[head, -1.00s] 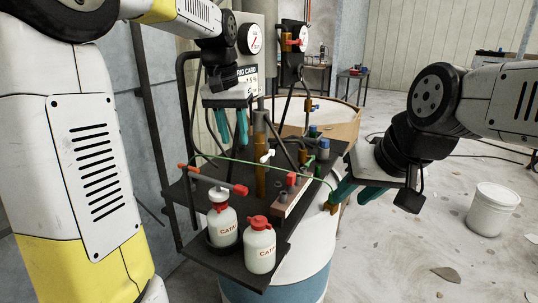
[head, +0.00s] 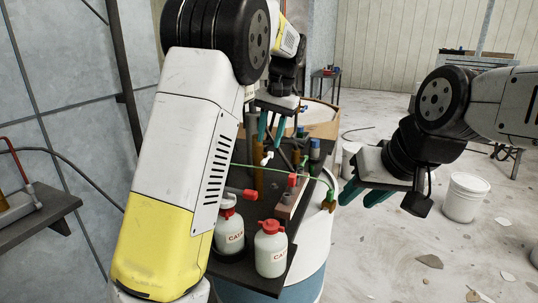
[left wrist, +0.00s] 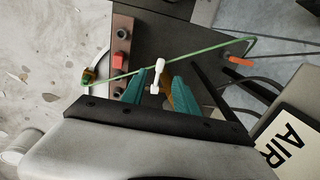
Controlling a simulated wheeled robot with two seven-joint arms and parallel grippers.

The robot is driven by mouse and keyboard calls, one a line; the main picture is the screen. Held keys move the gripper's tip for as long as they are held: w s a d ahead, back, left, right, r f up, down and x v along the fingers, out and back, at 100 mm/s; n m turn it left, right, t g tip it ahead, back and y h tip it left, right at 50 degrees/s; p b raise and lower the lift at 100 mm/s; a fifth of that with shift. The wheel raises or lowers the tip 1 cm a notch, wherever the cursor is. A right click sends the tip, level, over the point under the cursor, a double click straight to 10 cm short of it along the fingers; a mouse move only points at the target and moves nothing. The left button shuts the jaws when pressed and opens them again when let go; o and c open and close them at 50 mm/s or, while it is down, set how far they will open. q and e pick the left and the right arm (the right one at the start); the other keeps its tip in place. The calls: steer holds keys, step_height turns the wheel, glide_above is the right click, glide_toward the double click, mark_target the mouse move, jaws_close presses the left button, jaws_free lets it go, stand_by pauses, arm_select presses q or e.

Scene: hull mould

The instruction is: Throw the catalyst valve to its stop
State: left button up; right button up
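A small white valve handle (head: 267,158) sits above the dark rig shelf (head: 262,208), by a brass-coloured post; no label shows whether it is the catalyst valve. My left gripper (head: 272,129) hangs above it, fingers pointing down. In the left wrist view the white handle (left wrist: 158,76) shows in the gap between my open teal fingers (left wrist: 160,92), with no visible grip on it. A red-ended lever (head: 242,193) and a red knob (head: 292,180) are nearer the shelf's front. My right gripper (head: 364,193) is open and empty, right of the drum.
Two white bottles with red caps (head: 271,249) stand at the shelf's front. A green line (head: 300,175) crosses the rig. My left arm hides the rig's left side. A white bucket (head: 465,198) stands on open floor at right.

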mark_target(265, 159)
arm_select(q)
steer(key=f, duration=0.3)
steer(key=a+f, duration=0.1)
steer(key=f, duration=0.2)
steer(key=shift+w+a+f, duration=0.15)
steer(key=shift+f, duration=0.05)
jaws_close()
